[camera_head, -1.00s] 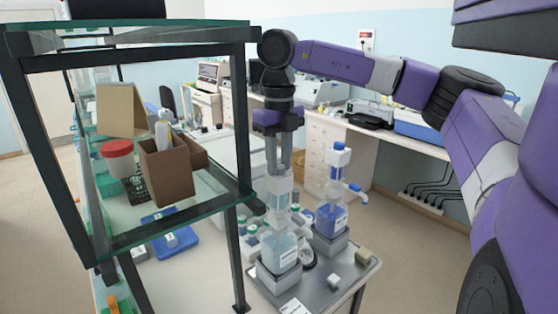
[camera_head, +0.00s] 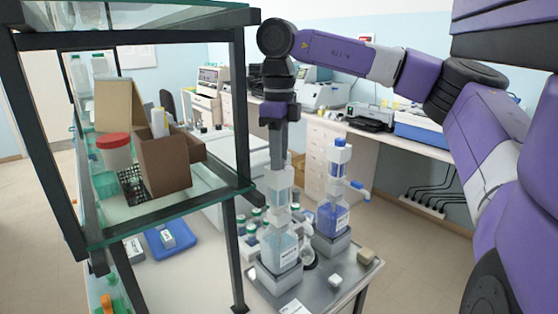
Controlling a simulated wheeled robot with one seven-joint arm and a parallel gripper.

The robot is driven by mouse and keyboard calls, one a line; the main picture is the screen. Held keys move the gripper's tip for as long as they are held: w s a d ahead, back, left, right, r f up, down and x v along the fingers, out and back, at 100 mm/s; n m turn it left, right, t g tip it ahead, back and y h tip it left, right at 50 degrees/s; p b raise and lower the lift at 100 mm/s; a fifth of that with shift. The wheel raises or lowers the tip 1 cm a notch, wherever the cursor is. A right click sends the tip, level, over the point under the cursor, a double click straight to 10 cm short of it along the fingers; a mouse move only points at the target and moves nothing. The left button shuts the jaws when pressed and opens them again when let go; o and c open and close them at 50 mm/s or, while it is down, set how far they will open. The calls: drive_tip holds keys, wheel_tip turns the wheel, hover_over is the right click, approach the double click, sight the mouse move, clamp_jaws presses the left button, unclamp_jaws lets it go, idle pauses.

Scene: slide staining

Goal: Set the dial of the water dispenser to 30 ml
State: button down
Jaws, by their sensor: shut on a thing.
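The water dispenser (camera_head: 281,249) is a bottle of clear, faintly bluish liquid on a grey base, with a tall pale pump head (camera_head: 278,198) on top. It stands upright near the front of the metal-topped table. My gripper (camera_head: 278,168) points straight down over it and is shut on the dispenser's top, where the dial seems to be. The fingers hide the dial, and its reading is too small to tell. The fingers show nearly edge-on.
A second dispenser with blue liquid (camera_head: 333,217) and a blue spout stands close on the right. Several small bottles stand behind. A glass shelf rack (camera_head: 185,207) with a brown box (camera_head: 168,165) and red-lidded jar (camera_head: 115,153) rises close on the left.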

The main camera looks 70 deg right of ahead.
drive_tip(key=n+b, duration=0.1)
drive_tip(key=n, duration=0.4)
drive_tip(key=shift+n, duration=0.3)
drive_tip(key=n, duration=0.5)
drive_tip(key=shift+n, duration=0.4)
drive_tip(key=c, duration=1.1)
unclamp_jaws()
drive_tip(key=shift+r+b, duration=0.65)
drive_tip(key=shift+r, duration=3.3)
